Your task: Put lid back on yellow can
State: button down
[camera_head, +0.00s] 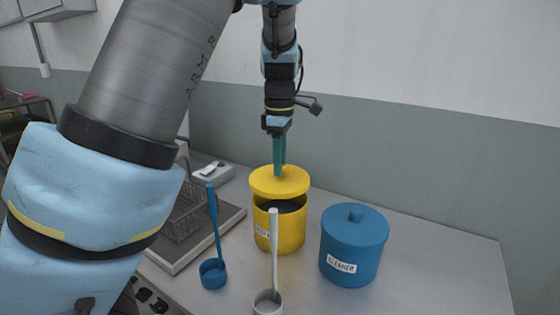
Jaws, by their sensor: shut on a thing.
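The yellow can (283,232) stands upright on the table, with a label on its front and dark contents showing through its mouth. The yellow lid (285,186) is above the can, with a gap at the front between the lid and the can's rim. My gripper (280,173) points straight down over the can and is shut on the lid's knob, which its teal fingers largely hide. The back of the can's rim is hidden by the lid.
A blue can (350,258) labelled as cleaner, with its lid on, stands to the right. A blue ladle (214,271) and a white ladle (267,303) stand in front. A wire basket (183,213) is at left. The table's right side (440,270) is clear.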

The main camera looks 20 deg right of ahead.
aim_at(280, 178)
notch_tip(280, 178, down, 3)
jog(key=b, duration=0.3)
jog(key=shift+f, duration=0.15)
jog(key=shift+f+b, duration=0.35)
jog(key=shift+f, duration=0.6)
jog(key=shift+p, duration=0.8)
jog(key=shift+f+p, duration=0.15)
jog(key=shift+p, duration=0.45)
dwell(1.8)
grip_release()
dwell(0.7)
